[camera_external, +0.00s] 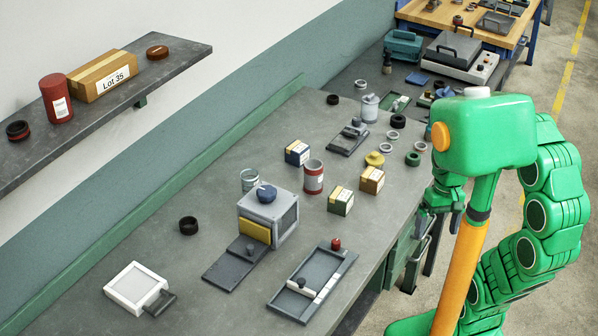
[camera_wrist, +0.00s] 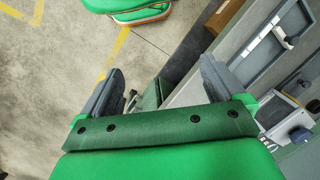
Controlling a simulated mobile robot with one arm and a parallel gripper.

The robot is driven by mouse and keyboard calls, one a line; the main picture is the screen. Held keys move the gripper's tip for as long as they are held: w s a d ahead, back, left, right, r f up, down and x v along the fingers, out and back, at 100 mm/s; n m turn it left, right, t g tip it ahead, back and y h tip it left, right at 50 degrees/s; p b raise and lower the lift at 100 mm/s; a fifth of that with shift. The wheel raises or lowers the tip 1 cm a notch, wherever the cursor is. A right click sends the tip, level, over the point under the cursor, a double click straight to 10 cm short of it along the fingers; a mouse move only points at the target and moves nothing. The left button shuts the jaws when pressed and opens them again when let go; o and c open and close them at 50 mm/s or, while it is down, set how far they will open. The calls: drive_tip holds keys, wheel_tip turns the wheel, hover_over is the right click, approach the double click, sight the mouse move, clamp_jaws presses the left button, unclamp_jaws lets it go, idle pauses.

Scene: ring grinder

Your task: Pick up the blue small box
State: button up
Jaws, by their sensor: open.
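The blue small box (camera_external: 298,152) sits on the grey workbench (camera_external: 220,180), near its middle, in the external view. It has a yellow band and a pale label on its top. A green small box (camera_external: 340,200) and a brown small box (camera_external: 371,180) stand nearer the bench's front edge. My gripper (camera_external: 443,205) is at the right, beyond the bench's front edge and well apart from the blue box. In the wrist view my gripper (camera_wrist: 158,85) is open, with nothing between its fingers. The blue box is not identifiable in the wrist view.
A grey grinder-like machine (camera_external: 268,215) and a flat tray fixture (camera_external: 312,280) are nearer. Several rings lie around the right side. A wall shelf (camera_external: 110,105) holds a Lot 35 box (camera_external: 103,75).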

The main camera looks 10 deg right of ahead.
drive_tip(key=w+a+r+m+t+y, duration=0.1)
drive_tip(key=w+a+r+y, duration=0.3)
drive_tip(key=w+a, duration=0.5)
drive_tip(key=w+a+r+m+t+y, duration=0.1)
drive_tip(key=w+a+r+m+y, duration=0.2)
drive_tip(key=w+a, duration=0.6)
drive_tip(key=w+a+r+m+y, duration=0.2)
drive_tip(key=w+a+r+y, duration=0.2)
drive_tip(key=w+a, duration=0.25)
drive_tip(key=m+t+h, duration=0.4)
drive_tip(key=m+t, duration=0.6)
drive_tip(key=m, duration=1.2)
hover_over(305, 154)
drive_tip(key=s, duration=0.1)
wheel_tip(305, 154, down, 21)
drive_tip(key=shift+s+d+f, duration=0.1)
drive_tip(key=shift+d+f, duration=0.05)
drive_tip(key=shift+f, duration=1.05)
drive_tip(key=shift+w+d+f, duration=0.1)
drive_tip(key=shift+d+f, duration=0.05)
drive_tip(key=shift+f, duration=1.1)
drive_tip(key=shift+s+d+f, duration=0.1)
drive_tip(key=shift+d+f, duration=0.05)
drive_tip(key=shift+f, duration=1.05)
drive_tip(key=shift+x, duration=1.9)
drive_tip(key=shift+w+a, duration=0.4)
